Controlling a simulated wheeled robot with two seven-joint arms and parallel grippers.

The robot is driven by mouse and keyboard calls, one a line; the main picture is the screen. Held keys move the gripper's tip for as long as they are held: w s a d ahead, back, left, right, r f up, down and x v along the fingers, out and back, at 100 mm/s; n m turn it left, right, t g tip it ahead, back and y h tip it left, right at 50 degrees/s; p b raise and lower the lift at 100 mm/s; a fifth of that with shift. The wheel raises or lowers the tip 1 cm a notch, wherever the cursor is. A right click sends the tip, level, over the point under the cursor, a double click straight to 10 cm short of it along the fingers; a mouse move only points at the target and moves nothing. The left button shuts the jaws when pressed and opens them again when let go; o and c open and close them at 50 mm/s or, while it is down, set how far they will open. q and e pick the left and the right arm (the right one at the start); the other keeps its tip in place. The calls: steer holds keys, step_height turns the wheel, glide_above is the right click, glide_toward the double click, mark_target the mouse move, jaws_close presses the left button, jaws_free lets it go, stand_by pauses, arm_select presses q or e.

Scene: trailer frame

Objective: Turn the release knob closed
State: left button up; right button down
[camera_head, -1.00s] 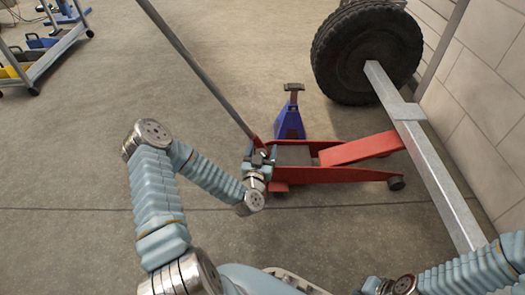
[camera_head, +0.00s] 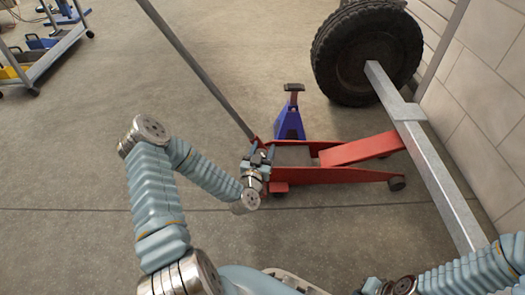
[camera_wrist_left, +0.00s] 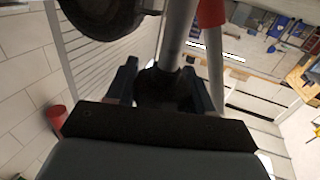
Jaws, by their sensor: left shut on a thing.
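A red floor jack (camera_head: 335,175) stands on the floor with its long grey handle (camera_head: 195,70) leaning up to the left. My left gripper (camera_head: 257,158) is at the jack's rear end, by the base of the handle. In the left wrist view a dark round knob (camera_wrist_left: 160,88) sits between the two blue fingers, and the gripper is shut on it. The fingers hide the knob in the head view. My right gripper (camera_head: 370,286) shows only in part at the bottom edge, and its jaws cannot be made out.
A blue jack stand (camera_head: 290,122) stands just behind the jack. A grey steel beam (camera_head: 437,165) runs along the right, with a large black tire (camera_head: 368,55) at its far end. A white block wall (camera_head: 490,90) is at the right.

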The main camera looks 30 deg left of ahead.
arm_select(q)
steer(key=m+h+b, duration=0.1)
steer(key=h, duration=0.1)
steer(key=m+h+b, duration=0.1)
steer(key=m+h, duration=0.1)
steer(key=h, duration=0.1)
steer(key=shift+d+f+t, duration=0.15)
steer(key=shift+d+t, duration=0.05)
steer(key=shift+t, duration=0.1)
steer(key=shift+d+m+h+b, duration=0.2)
steer(key=shift+m+h+b, duration=0.25)
steer(key=shift+m+h, duration=1.1)
steer(key=shift+h, duration=0.45)
steer(key=o, duration=1)
steer(key=shift+c, duration=0.2)
steer(key=p+v, duration=0.1)
steer(key=v, duration=1.3)
steer(key=shift+r+p, duration=0.3)
steer(key=shift+r, duration=0.15)
steer(key=shift+w, duration=0.1)
